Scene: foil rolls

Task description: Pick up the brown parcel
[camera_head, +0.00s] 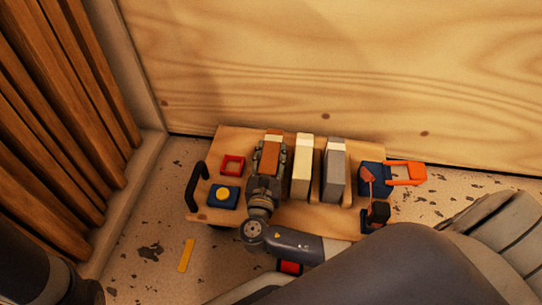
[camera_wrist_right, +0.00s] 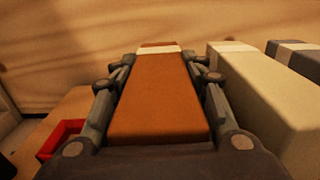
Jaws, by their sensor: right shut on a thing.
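The brown parcel (camera_head: 270,157) is a box with a pale band near its far end. It stands at the left of a row of three on a wooden board (camera_head: 300,215). In the right wrist view the parcel (camera_wrist_right: 160,100) fills the space between the fingers. My right gripper (camera_head: 270,160) is shut on it, with one finger along each side; the gripper also shows in the right wrist view (camera_wrist_right: 160,85). I cannot tell whether the parcel's underside touches the board. No left gripper can be made out in the head view.
A cream parcel (camera_head: 302,167) and a grey parcel (camera_head: 335,170) stand close on the right. A red square frame (camera_head: 232,165) and a blue block with a yellow button (camera_head: 223,196) lie left. A blue block with an orange handle (camera_head: 405,172) is at the right end. A plywood wall (camera_head: 350,70) rises behind.

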